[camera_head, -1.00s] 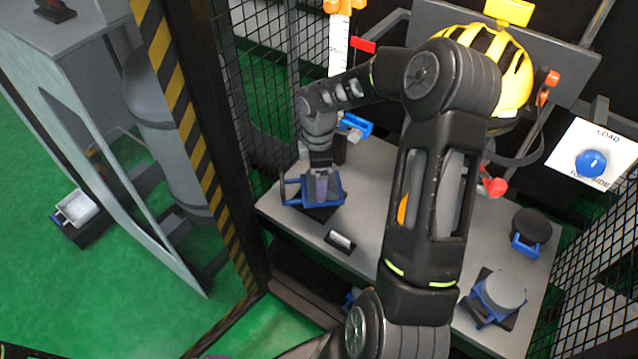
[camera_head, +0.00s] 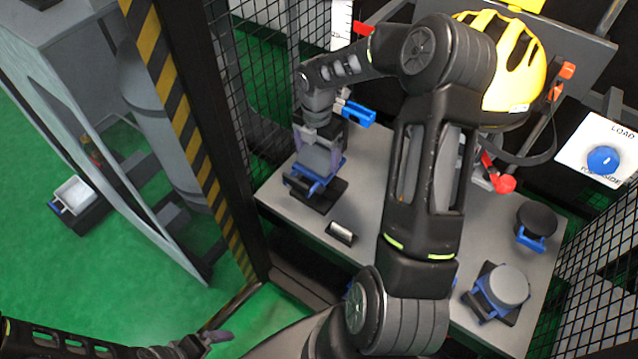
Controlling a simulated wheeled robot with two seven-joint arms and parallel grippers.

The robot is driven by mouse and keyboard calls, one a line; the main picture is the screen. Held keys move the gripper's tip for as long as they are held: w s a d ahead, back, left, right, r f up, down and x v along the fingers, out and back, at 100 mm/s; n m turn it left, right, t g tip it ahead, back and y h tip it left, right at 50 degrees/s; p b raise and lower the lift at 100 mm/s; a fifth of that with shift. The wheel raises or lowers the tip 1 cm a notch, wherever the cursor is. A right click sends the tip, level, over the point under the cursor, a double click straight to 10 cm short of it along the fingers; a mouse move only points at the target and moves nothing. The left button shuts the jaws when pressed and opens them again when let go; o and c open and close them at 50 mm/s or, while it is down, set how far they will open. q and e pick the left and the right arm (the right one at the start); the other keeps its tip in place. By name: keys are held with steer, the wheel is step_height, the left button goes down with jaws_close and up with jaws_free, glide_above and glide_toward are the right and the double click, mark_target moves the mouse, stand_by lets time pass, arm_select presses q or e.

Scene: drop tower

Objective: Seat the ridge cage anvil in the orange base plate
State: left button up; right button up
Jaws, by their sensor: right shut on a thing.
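My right gripper (camera_head: 318,158) is shut on a grey block (camera_head: 316,157), which I take to be the ridge cage anvil. The block is at the left of the grey table, just above or still partly in a blue cradle (camera_head: 300,182) with a black base (camera_head: 327,196); I cannot tell if they are apart. The fingers partly cover the block. I cannot make out the orange base plate; my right arm hides the middle of the table. My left gripper (camera_head: 208,341) is at the bottom left edge, away from the table, its jaws unclear.
A yellow helmet (camera_head: 505,75) hangs over the back of the table. A round grey anvil (camera_head: 508,285) and a dark round one (camera_head: 537,220) stand in blue holders at the right. A striped post (camera_head: 172,100) and mesh fence flank the table's left side.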

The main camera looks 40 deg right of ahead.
mark_target(317, 167)
steer(key=shift+w+f, duration=0.1)
steer(key=shift+f, duration=2.25)
steer(key=shift+f, duration=2.3)
steer(key=shift+f+b, duration=0.15)
steer(key=shift+b, duration=0.2)
steer(key=o, duration=1.9)
steer(key=shift+o, duration=0.3)
steer(key=shift+f, duration=0.1)
